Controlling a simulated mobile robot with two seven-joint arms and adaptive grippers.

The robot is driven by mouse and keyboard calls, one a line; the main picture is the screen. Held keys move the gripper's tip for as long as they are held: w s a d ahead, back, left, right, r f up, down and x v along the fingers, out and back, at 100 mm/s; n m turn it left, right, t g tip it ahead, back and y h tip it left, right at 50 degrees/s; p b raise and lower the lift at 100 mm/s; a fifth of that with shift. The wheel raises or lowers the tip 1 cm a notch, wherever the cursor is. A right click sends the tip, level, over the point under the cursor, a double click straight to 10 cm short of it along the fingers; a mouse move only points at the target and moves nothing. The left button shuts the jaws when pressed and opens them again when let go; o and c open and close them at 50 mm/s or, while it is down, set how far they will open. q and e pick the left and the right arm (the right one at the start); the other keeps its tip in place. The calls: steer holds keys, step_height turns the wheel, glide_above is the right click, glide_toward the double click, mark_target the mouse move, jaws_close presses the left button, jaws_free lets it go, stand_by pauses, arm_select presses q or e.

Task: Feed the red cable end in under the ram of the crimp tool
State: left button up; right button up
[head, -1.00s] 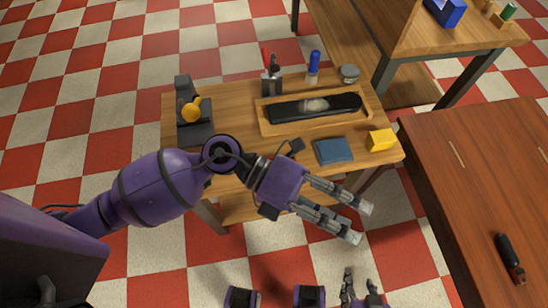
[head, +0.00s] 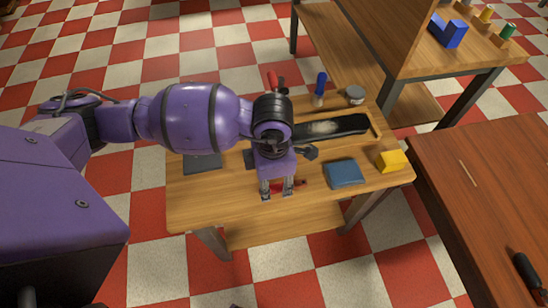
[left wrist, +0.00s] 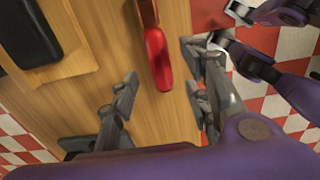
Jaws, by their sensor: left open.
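My left gripper (head: 277,192) is open over the front of the small wooden table. In the left wrist view its fingers (left wrist: 160,88) stand on both sides of a red, rounded piece (left wrist: 158,60), apart from it. This looks like the red cable end; it also shows beside the fingertips in the head view (head: 302,184). A darker red length runs on from it. My right gripper (left wrist: 230,26) shows at the left wrist view's upper right, fingers apart.
A blue pad (head: 345,173) and a yellow block (head: 391,160) lie on the table's right side. A brown table (head: 470,215) stands at right.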

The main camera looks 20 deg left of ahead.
arm_select(q)
steer(key=shift+f, duration=1.3)
jaws_close()
steer(key=shift+r, duration=0.1)
